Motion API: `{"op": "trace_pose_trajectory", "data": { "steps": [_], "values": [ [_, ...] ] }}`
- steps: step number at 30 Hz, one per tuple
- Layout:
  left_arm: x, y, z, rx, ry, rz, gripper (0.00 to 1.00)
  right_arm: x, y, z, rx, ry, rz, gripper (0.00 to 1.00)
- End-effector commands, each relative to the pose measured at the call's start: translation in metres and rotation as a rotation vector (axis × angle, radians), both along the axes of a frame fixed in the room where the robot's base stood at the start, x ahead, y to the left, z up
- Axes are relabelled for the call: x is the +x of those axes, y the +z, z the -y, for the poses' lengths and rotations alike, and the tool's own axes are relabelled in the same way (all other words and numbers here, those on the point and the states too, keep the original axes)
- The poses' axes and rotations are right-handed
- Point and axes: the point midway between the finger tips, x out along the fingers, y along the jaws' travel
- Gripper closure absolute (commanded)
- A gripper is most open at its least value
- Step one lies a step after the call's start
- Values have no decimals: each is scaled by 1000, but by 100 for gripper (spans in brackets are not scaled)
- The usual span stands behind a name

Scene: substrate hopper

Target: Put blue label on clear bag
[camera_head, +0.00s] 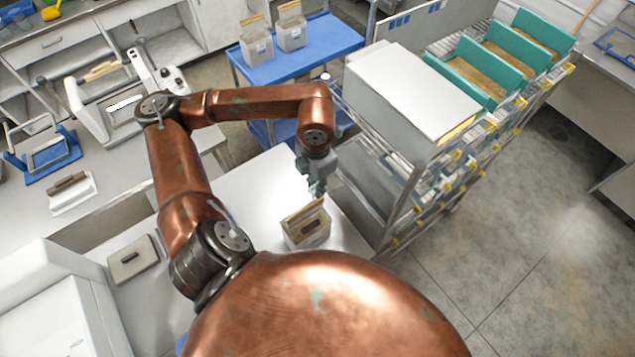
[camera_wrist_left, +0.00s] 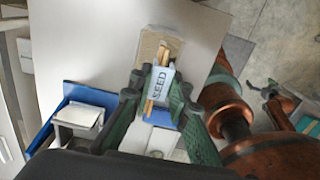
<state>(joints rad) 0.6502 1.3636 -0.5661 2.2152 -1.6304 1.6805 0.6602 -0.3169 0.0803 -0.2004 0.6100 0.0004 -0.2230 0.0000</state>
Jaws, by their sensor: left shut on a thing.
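The clear bag (camera_head: 307,228) with a tan top stands on the white table just below my left gripper (camera_head: 317,187) in the head view. In the left wrist view, its brownish part (camera_wrist_left: 152,45) shows beyond the fingertips. My left gripper is shut on a small pale-blue label (camera_wrist_left: 161,82) that reads "SEED". The label overlaps the bag in the left wrist view; I cannot tell whether they touch. A dark shape that looks like my right gripper (camera_wrist_left: 272,95) is at the right of the left wrist view, its jaws unclear.
The white table (camera_head: 253,190) has bare room left of the bag. A wire rack (camera_head: 400,215) with a white box (camera_head: 410,90) and green bins (camera_head: 505,48) stands close on the right. A blue cart (camera_head: 325,40) holds two similar bags behind.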

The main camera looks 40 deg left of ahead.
Motion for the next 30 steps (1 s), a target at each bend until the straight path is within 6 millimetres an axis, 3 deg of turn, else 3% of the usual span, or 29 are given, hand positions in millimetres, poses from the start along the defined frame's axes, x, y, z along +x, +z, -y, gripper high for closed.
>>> {"op": "trace_pose_trajectory", "data": {
  "steps": [9, 21, 30],
  "values": [
    [1, -30, 1, -1, -3, -1, 93, 37, -12, -2, 3, 9, 48, 0],
    [1, -59, 1, 0, -4, 1, 93, 16, -46, -1, 1, 4, 20, 0],
    [1, -63, 2, -1, -4, 1, 93, 15, -51, -1, 2, 4, 18, 0]
  ]
}}
